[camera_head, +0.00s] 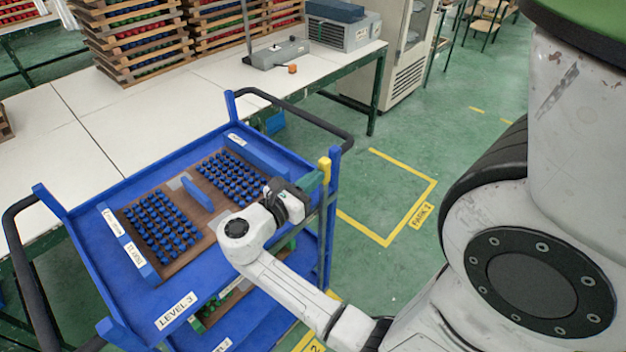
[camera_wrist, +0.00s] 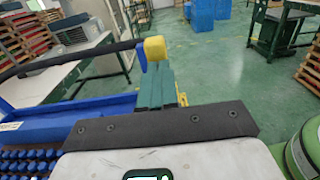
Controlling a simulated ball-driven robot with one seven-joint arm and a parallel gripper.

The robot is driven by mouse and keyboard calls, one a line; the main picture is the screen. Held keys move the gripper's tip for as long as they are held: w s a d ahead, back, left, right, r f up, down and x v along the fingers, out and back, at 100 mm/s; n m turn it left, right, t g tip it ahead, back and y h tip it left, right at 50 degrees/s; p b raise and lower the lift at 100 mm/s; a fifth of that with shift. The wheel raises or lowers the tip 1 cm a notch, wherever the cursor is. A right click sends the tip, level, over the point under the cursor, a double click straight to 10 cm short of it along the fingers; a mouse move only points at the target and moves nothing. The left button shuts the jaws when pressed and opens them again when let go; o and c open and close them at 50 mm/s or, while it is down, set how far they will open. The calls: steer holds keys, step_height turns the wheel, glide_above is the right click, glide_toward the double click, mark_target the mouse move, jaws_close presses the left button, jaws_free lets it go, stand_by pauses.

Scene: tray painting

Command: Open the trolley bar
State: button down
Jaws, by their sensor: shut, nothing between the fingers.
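The blue trolley (camera_head: 85,235) stands at the left of the head view, with its top level marked LEVEL 3. In the wrist view the fingertips (camera_wrist: 156,74) appear just below the yellow cap. I cannot tell whether they touch it or the bar.
A board (camera_head: 203,219) with rows of blue pieces lies on the trolley's top level. A white table (camera_head: 130,110) with stacked wooden trays stands behind. Green floor with a yellow parking outline (camera_head: 385,243) is clear on the right.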

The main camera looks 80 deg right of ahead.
mark_target(325, 170)
steer(key=shift+d, duration=0.1)
steer(key=p+x, duration=0.2)
steer(key=x, duration=0.1)
steer(key=shift+s+d+r, duration=0.15)
steer(key=shift+s+d, duration=0.05)
steer(key=shift+d, duration=0.05)
steer(key=shift+s+d, duration=0.2)
